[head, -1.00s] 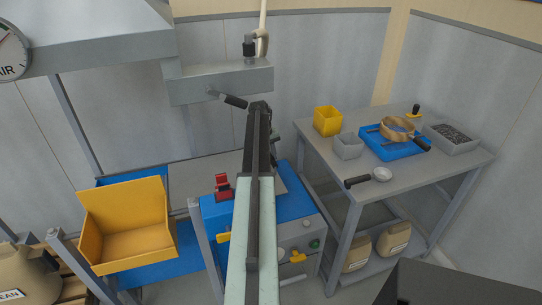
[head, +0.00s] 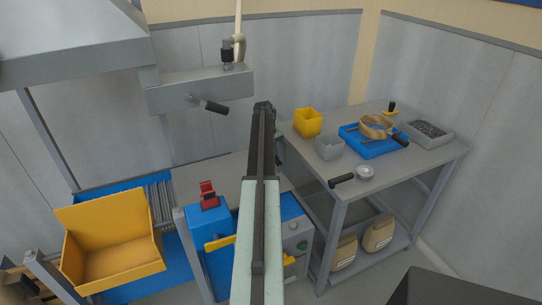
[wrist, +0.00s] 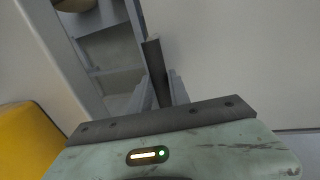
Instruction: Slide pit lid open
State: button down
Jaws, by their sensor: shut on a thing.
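A flat grey panel (head: 220,170), which looks like the pit lid, lies behind the blue console. A ribbed grey grating (head: 160,205) shows to its left, inside a blue frame (head: 95,192). In the head view my arm hides my gripper and whatever it holds. In the wrist view my gripper (wrist: 160,85) is shut on a dark upright bar (wrist: 154,62), apparently the lid's handle. How the bar joins the panel is hidden.
A yellow bin (head: 112,265) stands over the blue frame on the left. The blue console (head: 208,222) with a red switch (head: 208,192) stands close to my arm. A grey table (head: 312,160) with tools and containers is on the right. A grey duct (head: 200,90) with a black-handled lever hangs behind.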

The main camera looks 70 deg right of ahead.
jog(key=c, duration=1.3)
grip_release()
jog(key=shift+s+a, duration=0.15)
jog(key=shift+a, duration=0.05)
jog(key=shift+c, duration=0.2)
jog(key=shift+o, duration=0.5)
jog(key=shift+w, duration=0.2)
jog(key=shift+w+a, duration=0.1)
notch_tip(320, 180, up, 8)
jog(key=a+p, duration=0.1)
jog(key=p, duration=0.6)
jog(key=shift+w+f+p, duration=0.2)
jog(key=shift+w+p, duration=0.15)
jog(key=shift+w, duration=0.1)
